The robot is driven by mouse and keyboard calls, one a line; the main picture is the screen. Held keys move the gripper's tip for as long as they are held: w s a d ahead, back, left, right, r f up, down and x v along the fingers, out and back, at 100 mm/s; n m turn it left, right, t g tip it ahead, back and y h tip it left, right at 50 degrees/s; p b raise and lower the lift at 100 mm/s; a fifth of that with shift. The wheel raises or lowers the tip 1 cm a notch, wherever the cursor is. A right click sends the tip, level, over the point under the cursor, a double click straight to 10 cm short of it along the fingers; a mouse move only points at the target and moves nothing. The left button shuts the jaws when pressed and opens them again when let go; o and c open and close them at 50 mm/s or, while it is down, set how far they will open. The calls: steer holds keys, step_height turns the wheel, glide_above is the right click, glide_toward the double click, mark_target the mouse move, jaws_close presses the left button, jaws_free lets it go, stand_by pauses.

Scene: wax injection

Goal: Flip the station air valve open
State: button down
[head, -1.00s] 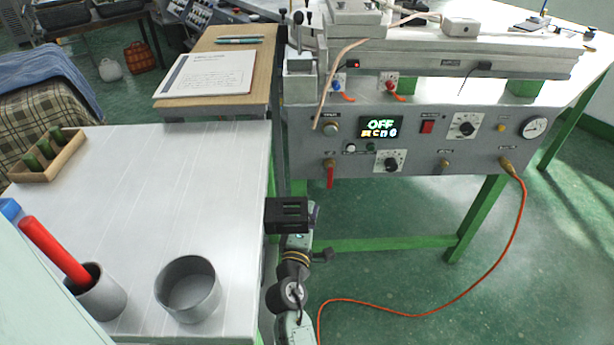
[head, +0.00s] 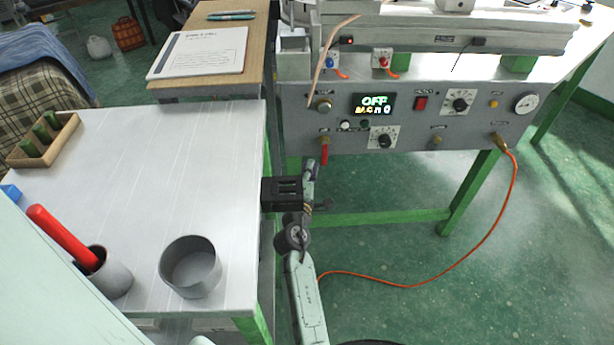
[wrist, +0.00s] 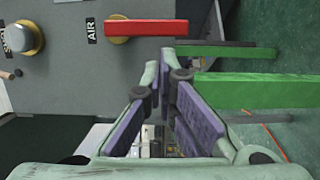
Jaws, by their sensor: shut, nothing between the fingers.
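The station air valve is a red lever (head: 324,154) on a brass fitting at the lower left of the grey panel. It hangs straight down in the head view. In the wrist view the red lever (wrist: 145,28) lies across the top, beside the AIR label (wrist: 91,30). My gripper (head: 311,170) is just below and slightly left of the lever in the head view. In the wrist view my gripper (wrist: 160,72) shows its two fingers closed together at the tips, empty. They appear apart from the lever; the exact depth gap is hard to tell.
The control panel (head: 460,135) has a lit OFF display (head: 374,103), knobs and a gauge. Green table legs (head: 468,195) and an orange hose (head: 515,190) are to the right. A white side table (head: 150,150) with a grey cup (head: 190,268) is left of my arm.

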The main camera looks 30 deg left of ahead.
mark_target(323, 164)
steer(key=shift+x, duration=0.8)
